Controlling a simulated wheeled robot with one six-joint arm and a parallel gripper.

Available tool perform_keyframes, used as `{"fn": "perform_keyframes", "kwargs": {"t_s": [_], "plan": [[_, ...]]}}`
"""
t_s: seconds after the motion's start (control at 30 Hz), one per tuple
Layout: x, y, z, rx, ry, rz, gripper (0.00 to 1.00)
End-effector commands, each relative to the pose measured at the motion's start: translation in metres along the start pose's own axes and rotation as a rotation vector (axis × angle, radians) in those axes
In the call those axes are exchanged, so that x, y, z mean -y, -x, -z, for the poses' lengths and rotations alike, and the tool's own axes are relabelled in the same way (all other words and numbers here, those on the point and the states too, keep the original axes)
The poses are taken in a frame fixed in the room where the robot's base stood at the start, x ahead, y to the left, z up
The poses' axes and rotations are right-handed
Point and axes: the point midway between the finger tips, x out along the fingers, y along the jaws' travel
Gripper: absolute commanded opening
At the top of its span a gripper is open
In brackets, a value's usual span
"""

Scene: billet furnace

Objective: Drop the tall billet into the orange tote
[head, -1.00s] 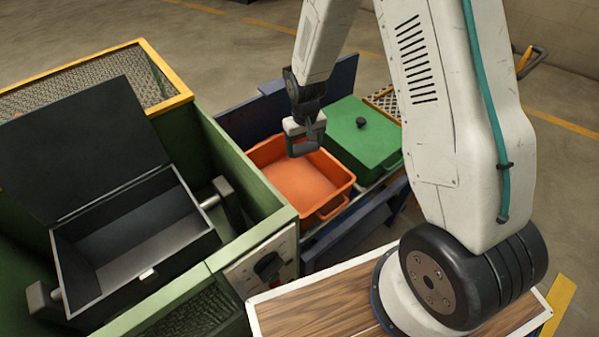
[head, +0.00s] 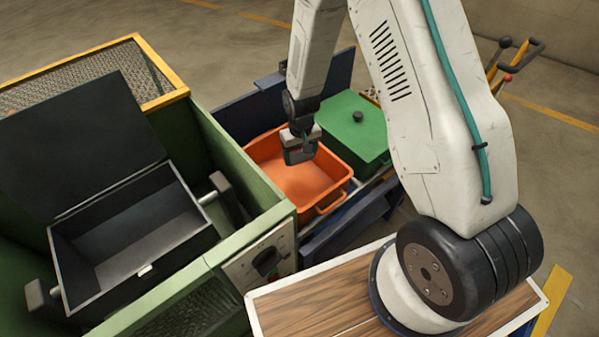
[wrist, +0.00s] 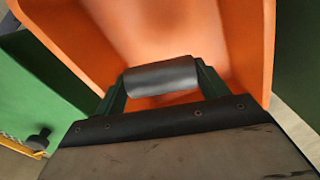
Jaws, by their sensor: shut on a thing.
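The orange tote (head: 328,174) stands open beside the green machine, and its inside looks empty in the head view. My gripper (head: 299,156) hangs over the tote, pointing down. In the wrist view my gripper (wrist: 162,78) is shut on a grey metal billet (wrist: 160,75), which spans crosswise between the two dark green fingers. The orange wall and floor of the tote (wrist: 247,40) show behind the billet. The billet appears apart from the tote floor. In the head view the billet cannot be made out clearly.
A green lidded box (head: 343,125) stands right of the tote. On the left are the green machine (head: 240,170) and a black furnace box (head: 130,235) with its lid raised. A yellow-handled cart part (head: 515,62) shows at the far right.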

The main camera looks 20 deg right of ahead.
Motion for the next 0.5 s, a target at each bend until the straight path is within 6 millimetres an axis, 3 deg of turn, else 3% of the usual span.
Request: {"fn": "perform_keyframes", "kwargs": {"t_s": [0.03,0.07,0.13,0.5], "plan": [[0.0000,0.0006,0.0006,-0.001,0.000,0.000,0.22],[0.0001,0.0007,0.0006,-0.001,0.000,0.000,0.75],[0.0001,0.0007,0.0005,-0.001,0.000,0.000,0.95],[0.0001,0.0055,0.0002,0.000,0.000,0.000,0.98]]}}
